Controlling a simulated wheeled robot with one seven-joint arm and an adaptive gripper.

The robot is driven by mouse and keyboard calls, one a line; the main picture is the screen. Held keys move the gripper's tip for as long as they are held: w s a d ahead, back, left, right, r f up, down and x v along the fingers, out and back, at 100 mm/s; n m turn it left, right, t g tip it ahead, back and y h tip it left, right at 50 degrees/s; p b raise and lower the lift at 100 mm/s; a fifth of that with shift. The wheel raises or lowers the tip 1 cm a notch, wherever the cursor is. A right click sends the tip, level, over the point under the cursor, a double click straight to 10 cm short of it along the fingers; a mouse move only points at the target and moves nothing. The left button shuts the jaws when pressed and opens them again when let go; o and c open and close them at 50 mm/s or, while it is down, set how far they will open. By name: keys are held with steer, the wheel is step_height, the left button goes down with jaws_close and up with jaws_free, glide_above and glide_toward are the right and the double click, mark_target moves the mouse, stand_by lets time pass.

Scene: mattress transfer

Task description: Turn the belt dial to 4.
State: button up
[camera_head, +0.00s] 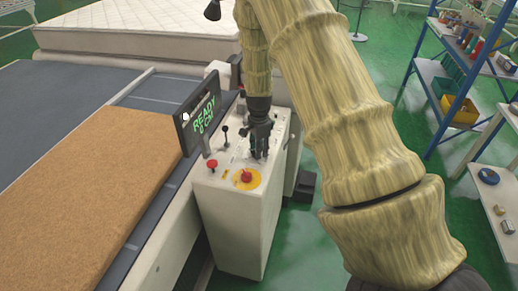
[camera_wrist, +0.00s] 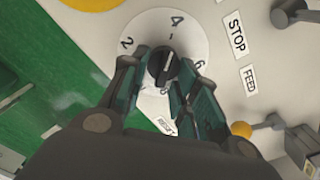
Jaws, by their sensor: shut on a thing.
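The belt dial (camera_wrist: 143,27) is a round white plate with a black knob (camera_wrist: 159,66) at its middle, seen in the wrist view. The numbers 2, 4 and 6 are legible around it; the lower part is partly hidden by the fingers. A thin white line on the knob points up toward the 4 side; its exact setting is hard to read. My gripper (camera_wrist: 161,76) has its dark green fingers on either side of the knob, shut on it. In the head view my gripper (camera_head: 260,142) reaches down onto the control box top and hides the dial.
The white control box (camera_head: 230,210) carries a red button on a yellow disc (camera_head: 246,178), a red knob (camera_head: 212,164), levers and a display (camera_head: 200,115) reading READY. STOP (camera_wrist: 237,35) and FEED (camera_wrist: 250,80) labels lie beside the dial. A brown slab (camera_head: 80,190) is left; shelves (camera_head: 455,90) right.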

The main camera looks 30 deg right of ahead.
stand_by(0.3)
steer(key=o, duration=0.8)
steer(key=shift+o, duration=0.2)
steer(key=shift+r, duration=0.1)
step_height(320, 180, up, 12)
stand_by(0.4)
